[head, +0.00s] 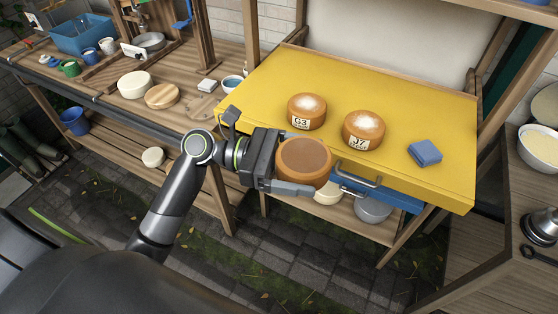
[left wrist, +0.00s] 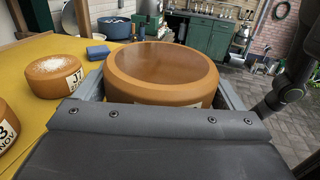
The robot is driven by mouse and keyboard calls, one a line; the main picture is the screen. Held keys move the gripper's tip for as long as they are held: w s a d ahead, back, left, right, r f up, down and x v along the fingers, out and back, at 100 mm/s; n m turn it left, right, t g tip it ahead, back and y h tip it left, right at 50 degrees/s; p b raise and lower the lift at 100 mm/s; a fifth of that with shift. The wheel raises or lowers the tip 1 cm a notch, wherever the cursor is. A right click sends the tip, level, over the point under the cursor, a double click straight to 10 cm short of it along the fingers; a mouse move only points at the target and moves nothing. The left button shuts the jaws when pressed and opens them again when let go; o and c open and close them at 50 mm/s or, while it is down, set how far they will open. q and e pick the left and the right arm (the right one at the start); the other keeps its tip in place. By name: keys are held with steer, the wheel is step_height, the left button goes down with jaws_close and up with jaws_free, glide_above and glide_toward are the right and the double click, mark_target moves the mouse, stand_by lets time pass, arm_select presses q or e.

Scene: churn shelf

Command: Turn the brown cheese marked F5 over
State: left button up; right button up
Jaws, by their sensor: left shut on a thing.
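My left gripper (head: 296,164) is shut on a brown cheese (head: 304,160), with one finger on each side of it. The held cheese is in front of the yellow board's front edge, and its plain brown face points up. In the left wrist view the held cheese (left wrist: 163,70) sits between the fingers; a pale label shows only in part low on its side and cannot be read. Two other brown cheeses with white powder on top stand on the yellow board: one marked G3 (head: 306,112) and one marked J7 (head: 363,131). My right gripper is not in view.
The yellow board (head: 270,85) has free room at its left and back. A folded blue cloth (head: 424,153) lies at its right. A metal handle (head: 358,178) juts from the blue drawer below. A wooden bench (head: 195,115) with bowls and pale cheeses stands left.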

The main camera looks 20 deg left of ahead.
arm_select(q)
steer(key=d+r+m+g, duration=0.3)
steer(key=d+g, duration=0.2)
step_height(320, 180, up, 5)
steer(key=n+t, duration=0.4)
steer(key=t, duration=0.2)
glide_above(304, 165)
steer(key=shift+f, duration=0.15)
stand_by(1.3)
